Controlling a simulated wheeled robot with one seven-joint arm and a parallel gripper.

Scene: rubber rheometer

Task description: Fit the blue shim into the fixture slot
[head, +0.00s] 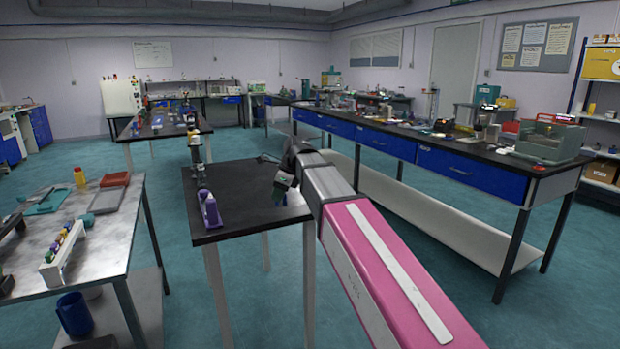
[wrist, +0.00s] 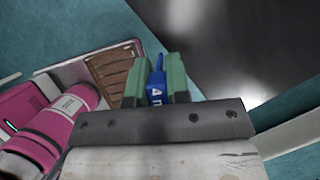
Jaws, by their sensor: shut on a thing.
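The blue shim (wrist: 157,86) shows in the wrist view between the two green fingers of my gripper (wrist: 158,72). It stands upright in the picture and carries white marks on its face. My gripper is shut on it. In the head view my gripper (head: 283,186) hangs over the right part of the black-topped table; the shim cannot be made out there. The fixture slot cannot be clearly picked out in either view.
The black-topped table (head: 240,181) holds a purple object (head: 209,208) at its front left and small objects along its left edge. Its middle is mostly clear. A metal table (head: 85,258) stands left; a long bench with blue drawers (head: 455,168) stands right.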

